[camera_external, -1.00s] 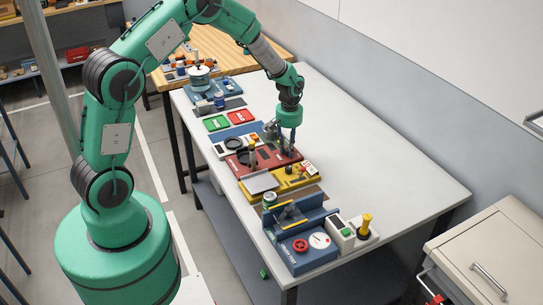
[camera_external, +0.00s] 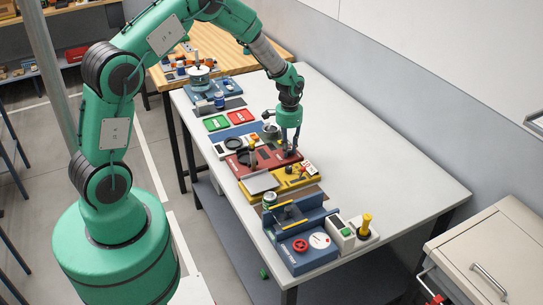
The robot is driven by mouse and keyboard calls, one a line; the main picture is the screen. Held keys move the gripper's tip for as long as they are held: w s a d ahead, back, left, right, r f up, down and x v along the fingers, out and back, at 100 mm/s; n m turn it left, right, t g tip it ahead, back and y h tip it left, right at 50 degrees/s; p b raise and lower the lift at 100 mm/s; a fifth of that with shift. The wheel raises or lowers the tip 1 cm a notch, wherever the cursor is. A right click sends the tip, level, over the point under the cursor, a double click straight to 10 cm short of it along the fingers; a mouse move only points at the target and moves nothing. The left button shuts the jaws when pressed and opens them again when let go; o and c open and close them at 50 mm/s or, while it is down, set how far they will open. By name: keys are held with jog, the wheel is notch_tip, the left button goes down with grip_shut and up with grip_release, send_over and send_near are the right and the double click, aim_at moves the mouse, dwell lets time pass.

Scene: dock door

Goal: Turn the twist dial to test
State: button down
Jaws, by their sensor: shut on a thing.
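My gripper (camera_external: 290,150) points straight down over the right end of the red panel unit (camera_external: 244,171). Its fingers are shut on a small part there, which I take to be the twist dial; the fingers hide it. The dial's pointer and the test mark cannot be read at this size.
A yellow unit (camera_external: 283,187) with small controls lies just in front of the red one. A blue unit with a red wheel (camera_external: 300,245) stands at the near end. Red and green trays (camera_external: 216,123) lie behind. The table's right side (camera_external: 390,180) is clear.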

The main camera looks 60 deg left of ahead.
jog(key=shift+m, duration=0.4)
jog(key=c, duration=1.5)
grip_release()
jog(key=shift+o, duration=0.2)
jog(key=shift+r, duration=0.2)
notch_tip(320, 180, up, 12)
jog(key=shift+f, duration=0.2)
